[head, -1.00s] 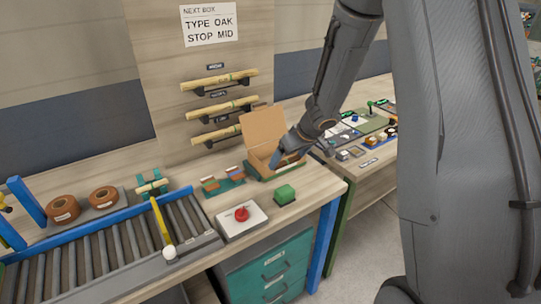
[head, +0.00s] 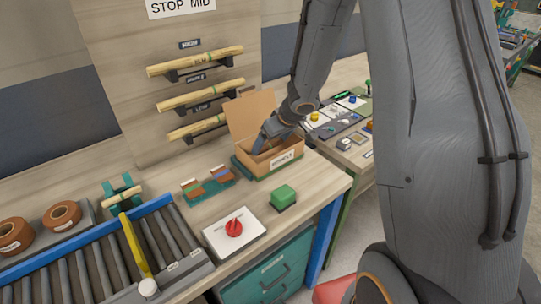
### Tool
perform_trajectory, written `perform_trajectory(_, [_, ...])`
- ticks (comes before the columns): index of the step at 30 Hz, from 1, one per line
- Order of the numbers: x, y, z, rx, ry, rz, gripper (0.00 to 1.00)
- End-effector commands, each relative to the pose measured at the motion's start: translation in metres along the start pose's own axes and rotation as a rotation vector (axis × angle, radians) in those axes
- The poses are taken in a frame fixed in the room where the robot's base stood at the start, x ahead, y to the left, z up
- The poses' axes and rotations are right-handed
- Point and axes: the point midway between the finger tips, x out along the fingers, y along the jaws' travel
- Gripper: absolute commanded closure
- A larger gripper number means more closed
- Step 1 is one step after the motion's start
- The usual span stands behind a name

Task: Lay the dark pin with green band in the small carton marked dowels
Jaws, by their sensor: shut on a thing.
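The small open carton (head: 262,165) stands on the bench with its lid flap raised at the back. A white label with dark lettering, too small to read surely, is on its front. My gripper (head: 262,143) reaches down into the carton's opening from the upper right. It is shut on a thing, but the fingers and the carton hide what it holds. I cannot make out the dark pin with green band in the gripper. A green rack (head: 212,189) left of the carton holds small brown pieces with coloured bands.
A green block (head: 283,197) and a white box with a red knob (head: 234,229) are in front of the carton. A roller conveyor (head: 120,250) is at left. Light rods (head: 195,62) rest on wall pegs behind. A second bench with small parts (head: 345,125) is at right.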

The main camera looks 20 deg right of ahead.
Motion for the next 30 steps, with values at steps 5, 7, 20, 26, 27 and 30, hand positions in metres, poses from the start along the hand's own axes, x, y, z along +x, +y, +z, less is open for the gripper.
perform_trajectory(5, [0.013,0.001,0.008,0.002,-0.001,0.0,0.36])
perform_trajectory(7, [0.023,0.001,0.014,0.002,-0.002,0.0,0.36])
perform_trajectory(20, [0.034,0.002,0.02,0.002,0.0,0.002,0.36])
perform_trajectory(26, [0.037,0.002,0.022,0.001,0.0,0.002,0.1])
perform_trajectory(27, [0.036,0.002,0.022,0.001,0.0,0.002,0.03])
perform_trajectory(30, [0.036,0.002,0.022,0.002,0.0,0.002,0.0])
